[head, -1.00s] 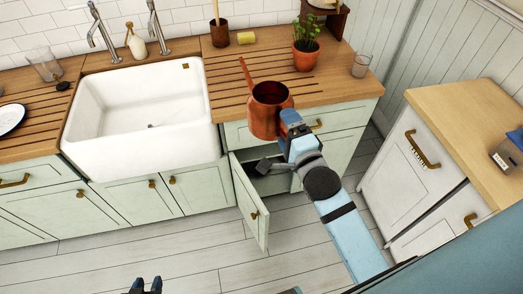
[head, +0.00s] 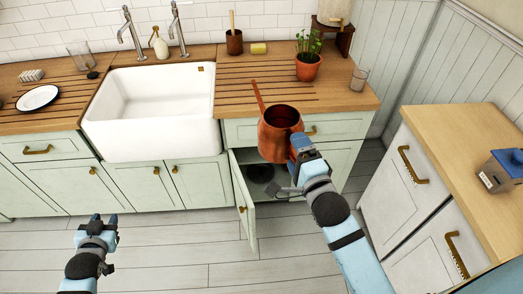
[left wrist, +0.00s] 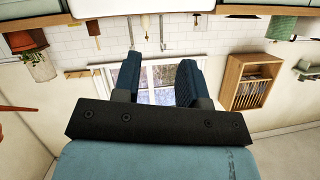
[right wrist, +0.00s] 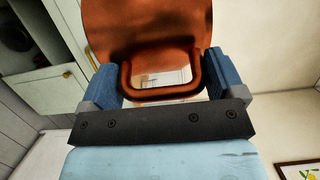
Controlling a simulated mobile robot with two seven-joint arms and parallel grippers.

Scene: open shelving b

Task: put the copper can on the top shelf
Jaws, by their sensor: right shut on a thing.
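The copper can (head: 277,138), with a long thin spout pointing up and left, is held in the air in front of the counter, near the open cabinet. My right gripper (head: 303,150) is shut on its handle. In the right wrist view the can's body (right wrist: 150,25) fills the top, and its loop handle (right wrist: 160,75) lies between the fingers. My left gripper (head: 97,220) is open and empty at lower left, above the floor. Its fingers stand apart in the left wrist view (left wrist: 160,82). The cabinet interior (head: 262,174), partly hidden by my arm, shows a dark round item.
The cabinet door (head: 243,203) stands open toward me. A white sink (head: 150,110) is at left. A wood-topped cabinet (head: 455,130) stands at right.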

